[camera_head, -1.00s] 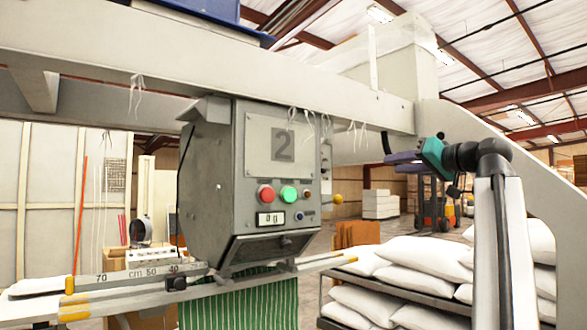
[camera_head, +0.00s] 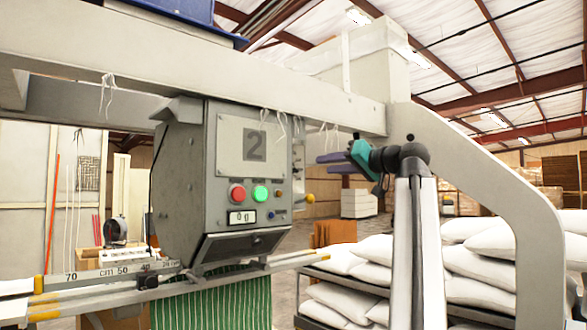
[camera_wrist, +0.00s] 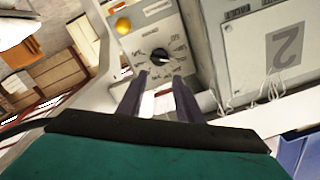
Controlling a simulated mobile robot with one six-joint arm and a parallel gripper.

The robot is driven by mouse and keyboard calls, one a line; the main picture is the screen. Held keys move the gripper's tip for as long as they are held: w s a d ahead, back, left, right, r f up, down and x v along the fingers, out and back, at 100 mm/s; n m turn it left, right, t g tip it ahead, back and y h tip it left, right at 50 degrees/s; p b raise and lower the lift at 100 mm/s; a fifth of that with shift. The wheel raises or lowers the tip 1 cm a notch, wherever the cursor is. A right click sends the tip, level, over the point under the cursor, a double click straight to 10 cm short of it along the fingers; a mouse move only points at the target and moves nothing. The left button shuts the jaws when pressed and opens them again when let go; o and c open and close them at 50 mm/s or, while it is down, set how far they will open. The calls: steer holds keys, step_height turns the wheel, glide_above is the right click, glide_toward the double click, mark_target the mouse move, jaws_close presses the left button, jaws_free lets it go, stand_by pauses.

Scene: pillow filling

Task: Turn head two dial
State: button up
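Head two is a grey box with a "2" plate (camera_head: 254,145) hanging under the beam. Its side panel carries a black dial (camera_wrist: 163,57) ringed by printed marks, seen in the wrist view. In the head view the side panel is edge-on and the dial cannot be made out. My gripper (camera_wrist: 160,76) is open and empty, its two purple fingers pointing at the panel with the dial seen just past and between their tips. A gap to the dial seems to remain. My gripper also shows right of the box in the head view (camera_head: 322,163).
A yellow knob (camera_wrist: 123,25) sits on the same panel beside the dial. Red (camera_head: 237,194) and green (camera_head: 260,194) buttons are on the box front. The beam (camera_head: 200,85) runs above. White pillows (camera_head: 370,250) lie stacked on a rack at the lower right.

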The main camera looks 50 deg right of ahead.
mark_target(294, 168)
steer(key=o, duration=0.4)
steer(key=shift+w+a, duration=0.1)
steer(key=shift+c, duration=0.2)
steer(key=shift+o, duration=1.2)
steer(key=w+p, duration=0.1)
steer(key=w, duration=0.3)
steer(key=w+p, duration=0.1)
steer(key=w, duration=0.3)
steer(key=w+d+p, duration=0.1)
steer(key=w, duration=0.3)
steer(key=shift+r, duration=0.1)
steer(key=shift+w+p, duration=0.45)
steer(key=shift+w, duration=0.4)
